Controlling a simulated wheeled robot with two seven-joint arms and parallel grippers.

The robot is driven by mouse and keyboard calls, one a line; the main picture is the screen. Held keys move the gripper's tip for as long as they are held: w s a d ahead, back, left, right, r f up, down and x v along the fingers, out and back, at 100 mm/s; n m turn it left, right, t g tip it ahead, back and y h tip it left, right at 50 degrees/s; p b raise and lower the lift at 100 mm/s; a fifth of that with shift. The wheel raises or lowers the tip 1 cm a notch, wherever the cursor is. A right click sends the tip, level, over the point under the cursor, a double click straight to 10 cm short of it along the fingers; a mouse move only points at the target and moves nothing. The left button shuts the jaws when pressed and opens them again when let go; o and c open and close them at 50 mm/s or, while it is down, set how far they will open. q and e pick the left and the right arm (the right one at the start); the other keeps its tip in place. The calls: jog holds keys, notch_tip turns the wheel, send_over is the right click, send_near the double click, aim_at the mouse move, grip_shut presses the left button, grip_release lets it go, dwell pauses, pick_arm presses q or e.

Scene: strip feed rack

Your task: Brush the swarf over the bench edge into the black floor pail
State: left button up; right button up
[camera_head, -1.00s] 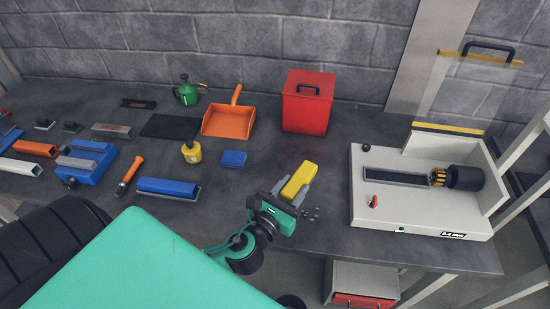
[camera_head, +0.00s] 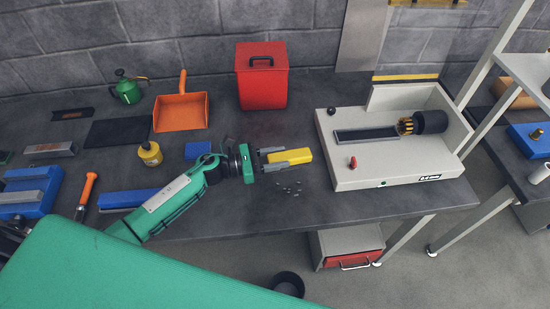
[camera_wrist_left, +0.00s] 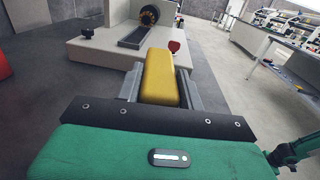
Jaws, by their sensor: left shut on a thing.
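My left gripper (camera_head: 266,161) is shut on a yellow block-shaped thing (camera_head: 298,157), likely the brush, and holds it at the bench, left of the beige machine. The yellow body also shows between the fingers in the left wrist view (camera_wrist_left: 160,77); its bristles are hidden. The swarf (camera_head: 289,188) is a few small dark grey bits on the bench top, just in front of the yellow thing and near the front edge. The black floor pail (camera_head: 288,283) stands on the floor in front of the bench, below the swarf. My right gripper is not in view.
The beige machine (camera_head: 375,178) with a dark slot and a red knob stands to the right. A drawer unit (camera_head: 345,245) is under the bench.

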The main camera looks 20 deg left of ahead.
pick_arm(q)
jog(key=shift+w+a+f+m+g+h, duration=0.1)
jog(key=shift+w+a+m+g+h, duration=0.15)
jog(key=shift+m+g, duration=0.25)
jog(key=shift+s, duration=0.15)
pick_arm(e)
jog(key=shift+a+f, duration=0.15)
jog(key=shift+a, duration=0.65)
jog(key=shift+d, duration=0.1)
